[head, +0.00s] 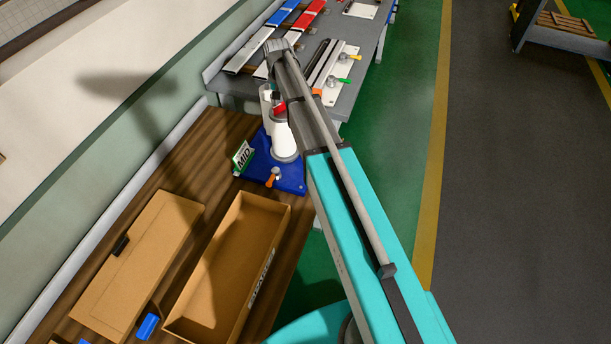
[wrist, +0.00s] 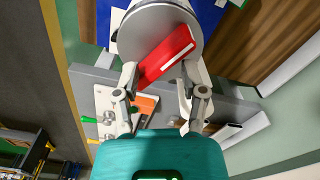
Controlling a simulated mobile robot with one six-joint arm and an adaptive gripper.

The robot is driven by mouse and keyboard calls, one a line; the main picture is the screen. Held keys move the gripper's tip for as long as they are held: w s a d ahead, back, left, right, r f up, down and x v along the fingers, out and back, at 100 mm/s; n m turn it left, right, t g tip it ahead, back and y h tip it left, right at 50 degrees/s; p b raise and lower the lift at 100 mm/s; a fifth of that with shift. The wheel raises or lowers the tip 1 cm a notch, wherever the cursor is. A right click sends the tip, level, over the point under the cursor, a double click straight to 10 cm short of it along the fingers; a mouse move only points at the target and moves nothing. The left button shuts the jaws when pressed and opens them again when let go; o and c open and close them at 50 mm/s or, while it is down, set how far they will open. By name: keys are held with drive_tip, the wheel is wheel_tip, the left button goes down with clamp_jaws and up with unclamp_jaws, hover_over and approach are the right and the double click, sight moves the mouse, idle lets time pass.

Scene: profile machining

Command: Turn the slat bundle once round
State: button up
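A red block with a white stripe (wrist: 167,55), which seems to be the slat bundle, shows at a slant across the round grey-white top (wrist: 155,20) of a post. In the head view, a small part of the red block (head: 280,108) shows by the white post (head: 281,139) on a blue base (head: 289,176). My gripper (wrist: 161,70) has its fingers apart, one on either side of the red block. I cannot tell whether they touch it. In the head view my arm hides much of the gripper and the block.
A green MID sign (head: 243,157) and an orange-handled clamp (head: 272,178) stand on the blue base. The grey table (head: 365,53) behind holds coloured slats and a white clamping plate (head: 344,76).

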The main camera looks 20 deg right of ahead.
drive_tip(key=shift+r+p, duration=5.85)
drive_tip(key=shift+r, duration=0.35)
drive_tip(key=s+f+n+b, duration=0.1)
drive_tip(key=s+f+b, duration=0.8)
drive_tip(key=s, duration=0.5)
drive_tip(key=s+f+n+b, duration=0.2)
drive_tip(key=s+f+b, duration=0.7)
drive_tip(key=s, duration=0.6)
drive_tip(key=shift+s+f+b, duration=0.3)
drive_tip(key=shift+f+b, duration=0.1)
drive_tip(key=shift+f, duration=0.05)
drive_tip(key=shift+r, duration=0.1)
drive_tip(key=w+r+n+p, duration=0.9)
drive_tip(key=w+n, duration=0.3)
drive_tip(key=w, duration=0.2)
drive_tip(key=w+r+n+p, duration=0.9)
drive_tip(key=w+n, duration=0.2)
drive_tip(key=w, duration=0.4)
drive_tip(key=shift+w+r+n+p, duration=0.3)
drive_tip(key=shift+r+n+p, duration=0.05)
drive_tip(key=shift+n+p, duration=0.05)
drive_tip(key=shift+f, duration=0.1)
